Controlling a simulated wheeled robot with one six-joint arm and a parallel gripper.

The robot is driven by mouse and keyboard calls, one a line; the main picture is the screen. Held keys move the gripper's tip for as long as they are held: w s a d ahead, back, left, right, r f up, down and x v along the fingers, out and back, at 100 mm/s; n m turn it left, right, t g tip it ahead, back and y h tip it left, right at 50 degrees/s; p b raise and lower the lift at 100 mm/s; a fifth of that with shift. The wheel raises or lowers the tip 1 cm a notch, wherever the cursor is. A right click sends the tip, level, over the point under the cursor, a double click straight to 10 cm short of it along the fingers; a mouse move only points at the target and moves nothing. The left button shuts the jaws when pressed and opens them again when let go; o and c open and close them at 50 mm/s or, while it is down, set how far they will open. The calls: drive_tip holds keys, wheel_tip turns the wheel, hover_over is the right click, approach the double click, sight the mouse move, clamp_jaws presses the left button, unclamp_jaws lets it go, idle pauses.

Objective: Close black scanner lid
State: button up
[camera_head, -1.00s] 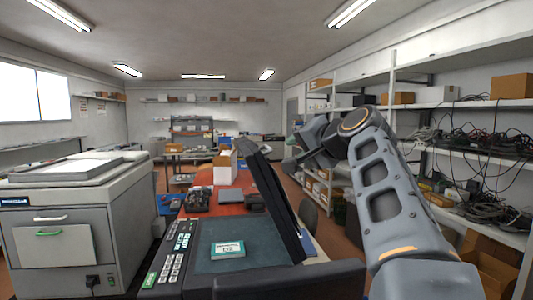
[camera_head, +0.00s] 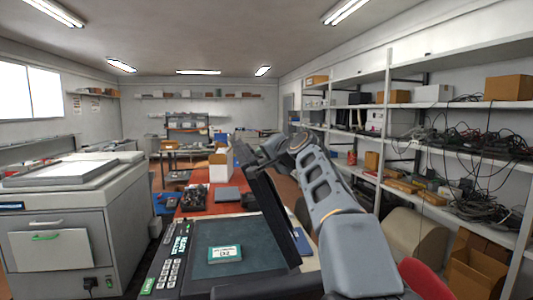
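The black scanner lid (camera_head: 268,200) stands raised and tilted along the right side of the scanner, over its dark glass bed (camera_head: 222,241). A small teal-and-white card or box (camera_head: 225,254) lies on the bed. The scanner's button panel (camera_head: 171,257) runs along its left edge. My arm reaches in from the lower right, behind the lid's right face. My gripper (camera_head: 268,150) is near the lid's upper edge, on its right side. The fingers are dark and partly hidden by the lid. I cannot tell whether they touch it.
A grey machine (camera_head: 60,230) stands at the left. Beyond the scanner is a red table (camera_head: 205,207) with a dark tray of parts (camera_head: 192,201) and a white box (camera_head: 220,167). Shelves with cables and cartons (camera_head: 508,88) line the right wall.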

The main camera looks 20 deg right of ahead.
drive_tip(key=shift+w, duration=0.15)
clamp_jaws()
idle(0.4)
